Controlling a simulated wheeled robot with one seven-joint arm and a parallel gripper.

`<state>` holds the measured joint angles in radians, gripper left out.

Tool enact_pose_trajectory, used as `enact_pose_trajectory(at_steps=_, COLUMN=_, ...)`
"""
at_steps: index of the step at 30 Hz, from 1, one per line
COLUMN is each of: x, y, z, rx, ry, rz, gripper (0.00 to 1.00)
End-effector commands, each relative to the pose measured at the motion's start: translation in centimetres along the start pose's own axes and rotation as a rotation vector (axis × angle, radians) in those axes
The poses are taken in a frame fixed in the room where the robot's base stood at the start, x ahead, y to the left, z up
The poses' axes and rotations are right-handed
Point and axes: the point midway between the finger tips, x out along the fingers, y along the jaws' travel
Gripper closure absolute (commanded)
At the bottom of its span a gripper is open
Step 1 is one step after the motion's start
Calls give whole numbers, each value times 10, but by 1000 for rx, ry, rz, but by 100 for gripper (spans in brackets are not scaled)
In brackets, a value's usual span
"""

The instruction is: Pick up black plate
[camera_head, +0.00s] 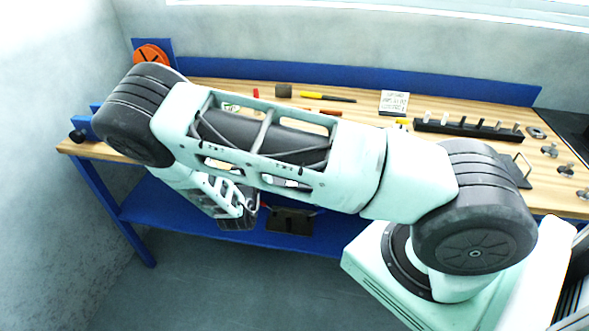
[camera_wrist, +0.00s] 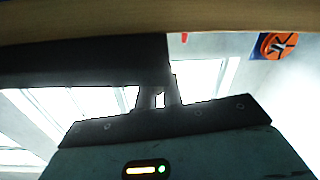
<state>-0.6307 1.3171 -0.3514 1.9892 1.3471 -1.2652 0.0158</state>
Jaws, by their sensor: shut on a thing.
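In the wrist view, my gripper (camera_wrist: 158,98) shows at the middle, its dark fingers close together. A dark, flat-looking thing, apparently the black plate (camera_wrist: 80,60), reaches from the left edge of that view to the fingers. The gripper is shut on it, but the exact contact is dark and hard to make out. In the head view, my own arm covers much of the bench, and I cannot make out the fingertips. A dark flat piece (camera_head: 290,220) shows below the bench top there; I cannot tell whether it is the same plate.
The wooden bench top (camera_head: 225,88) carries a black rack (camera_head: 468,128), a white labelled block (camera_head: 393,102) and pens. In the wrist view, a wooden edge (camera_wrist: 90,18) runs close above the plate.

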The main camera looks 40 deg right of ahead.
Motion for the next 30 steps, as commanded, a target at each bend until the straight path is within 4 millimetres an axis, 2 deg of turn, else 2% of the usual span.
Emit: enact_pose_trajectory(at_steps=30, x=0, y=1, z=-6, rx=0, ry=4, rz=1, gripper=100)
